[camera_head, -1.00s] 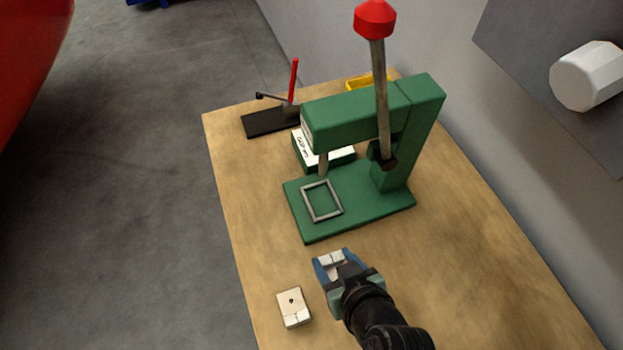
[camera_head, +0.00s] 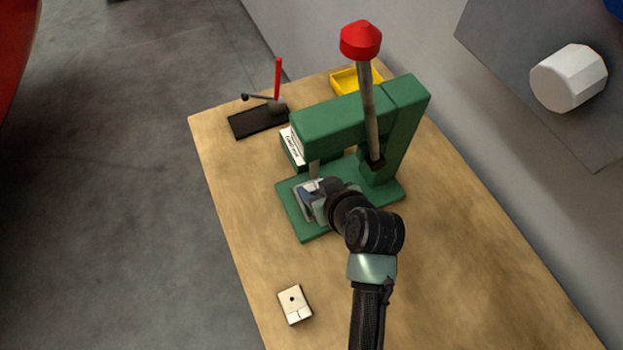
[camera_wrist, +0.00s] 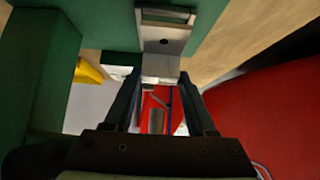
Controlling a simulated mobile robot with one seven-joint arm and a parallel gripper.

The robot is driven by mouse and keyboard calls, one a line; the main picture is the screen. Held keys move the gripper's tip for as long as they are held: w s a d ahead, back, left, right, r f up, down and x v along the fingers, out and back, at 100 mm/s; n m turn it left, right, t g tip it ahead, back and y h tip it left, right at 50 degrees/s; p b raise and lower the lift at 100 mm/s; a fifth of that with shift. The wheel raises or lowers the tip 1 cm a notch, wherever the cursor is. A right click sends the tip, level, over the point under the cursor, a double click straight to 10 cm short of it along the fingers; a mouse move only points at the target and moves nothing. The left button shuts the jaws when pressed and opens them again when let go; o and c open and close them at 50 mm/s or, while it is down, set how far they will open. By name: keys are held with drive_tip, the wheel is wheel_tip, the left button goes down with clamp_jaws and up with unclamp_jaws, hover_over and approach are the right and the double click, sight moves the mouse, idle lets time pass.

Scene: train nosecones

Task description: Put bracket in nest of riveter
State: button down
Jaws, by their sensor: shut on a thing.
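The bracket (camera_wrist: 172,36) is a pale metal plate with a dark hole and a bent end. My gripper (camera_wrist: 160,76) is shut on its bent end. The green riveter (camera_head: 340,120) has a red-capped lever and stands on the table. Its nest (camera_wrist: 168,13) is a grey rectangular frame on the base; in the wrist view the bracket's far part overlaps the frame. In the head view my gripper (camera_head: 311,203) is over the nest, and hides most of it and the bracket. I cannot tell whether the bracket touches the nest floor.
A pale block with a dark hole (camera_head: 294,304) lies at the table's front left. A black tool with a red lever (camera_head: 258,121), a white-and-green box (camera_head: 291,150) and a yellow bin (camera_head: 345,82) are behind. The riveter's arm stands close to my gripper. The right of the table is clear.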

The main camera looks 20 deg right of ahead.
sight(311, 185)
drive_tip(key=shift+w, duration=0.95)
drive_tip(key=shift+w+f+p, duration=0.25)
drive_tip(key=shift+f, duration=0.65)
drive_tip(key=shift+w+f+p, duration=0.2)
drive_tip(key=shift+f, duration=0.65)
drive_tip(key=shift+c, duration=1.1)
unclamp_jaws()
drive_tip(key=shift+f, duration=0.1)
drive_tip(key=shift+r, duration=0.2)
drive_tip(key=v, duration=1.2)
